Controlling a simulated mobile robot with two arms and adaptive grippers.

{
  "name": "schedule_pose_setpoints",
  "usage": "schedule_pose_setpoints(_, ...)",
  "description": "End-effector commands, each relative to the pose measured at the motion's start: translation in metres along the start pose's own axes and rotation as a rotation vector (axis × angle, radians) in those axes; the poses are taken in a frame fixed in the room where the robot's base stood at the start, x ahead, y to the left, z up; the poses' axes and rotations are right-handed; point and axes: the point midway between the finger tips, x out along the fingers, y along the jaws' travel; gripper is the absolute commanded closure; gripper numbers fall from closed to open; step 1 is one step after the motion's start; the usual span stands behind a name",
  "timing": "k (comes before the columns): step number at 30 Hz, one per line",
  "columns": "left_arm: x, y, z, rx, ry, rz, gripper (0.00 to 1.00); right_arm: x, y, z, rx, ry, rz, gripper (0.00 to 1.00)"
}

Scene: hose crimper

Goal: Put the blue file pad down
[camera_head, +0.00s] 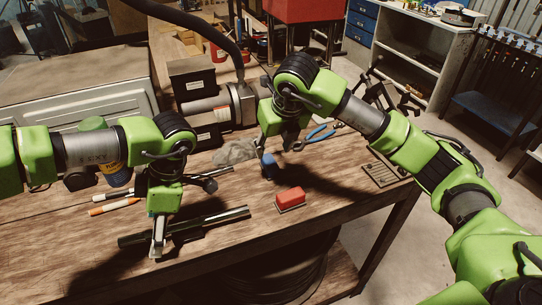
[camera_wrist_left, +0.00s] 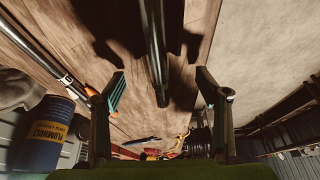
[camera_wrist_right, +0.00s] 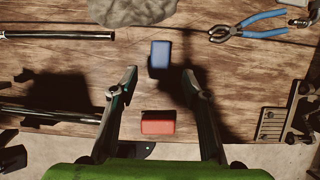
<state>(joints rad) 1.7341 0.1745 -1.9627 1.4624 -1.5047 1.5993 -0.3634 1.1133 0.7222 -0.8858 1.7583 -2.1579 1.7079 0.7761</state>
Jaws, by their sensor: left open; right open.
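The blue file pad (camera_head: 269,167) is a small blue block at the middle of the wooden table, just below my right gripper (camera_head: 268,151). In the right wrist view the blue pad (camera_wrist_right: 160,55) lies just beyond the open fingertips of the gripper (camera_wrist_right: 161,76), with no finger seen closed on it. It appears to rest on the table, though its underside is hidden. My left gripper (camera_head: 157,248) is open near the table's front left, and its fingers (camera_wrist_left: 160,78) are apart with a dark rod between them in view.
A red block (camera_head: 290,198) lies in front of the blue pad. Dark rods (camera_head: 205,225) lie to its left. Blue-handled pliers (camera_head: 318,134) and a grey cloth (camera_head: 235,152) lie behind. A slotted metal plate (camera_head: 381,174) is at the right. Bare table lies between the red block and that plate.

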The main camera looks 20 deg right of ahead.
Motion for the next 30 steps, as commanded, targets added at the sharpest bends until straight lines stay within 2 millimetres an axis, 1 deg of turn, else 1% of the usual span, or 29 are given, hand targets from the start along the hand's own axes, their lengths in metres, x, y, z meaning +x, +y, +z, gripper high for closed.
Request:
schedule_pose_setpoints(1, 0.0, 0.0, 0.0, 0.0, 0.0, 0.0, 0.32, -0.01, 0.0, 0.001, 0.0, -0.003, 0.001, 0.57)
schedule_pose_setpoints(3, 0.0, 0.0, 0.0, 0.0, 0.0, 0.0, 0.32, -0.021, 0.0, 0.001, 0.0, -0.003, 0.0, 0.57)
schedule_pose_setpoints(6, 0.0, 0.0, 0.0, 0.0, 0.0, 0.0, 0.32, -0.031, 0.0, 0.0, 0.0, 0.0, 0.0, 0.57)
schedule_pose_setpoints(10, 0.0, 0.0, 0.0, 0.0, 0.0, 0.0, 0.32, -0.038, 0.0, 0.0, 0.0, 0.0, 0.0, 0.57)
schedule_pose_setpoints(23, 0.0, 0.0, 0.0, 0.0, 0.0, 0.0, 0.32, -0.037, 0.0, -0.002, 0.0, 0.002, 0.0, 0.57)
schedule_pose_setpoints(26, 0.0, 0.0, 0.0, 0.0, 0.0, 0.0, 0.32, -0.034, 0.0, -0.008, 0.001, 0.003, 0.0, 0.57)
schedule_pose_setpoints(28, 0.0, 0.0, 0.0, 0.0, 0.0, 0.0, 0.32, -0.031, 0.0, -0.008, 0.001, 0.003, 0.0, 0.57)
schedule_pose_setpoints(30, 0.0, 0.0, 0.0, 0.0, 0.0, 0.0, 0.32, -0.022, 0.0, -0.008, 0.001, 0.006, 0.0, 0.57)
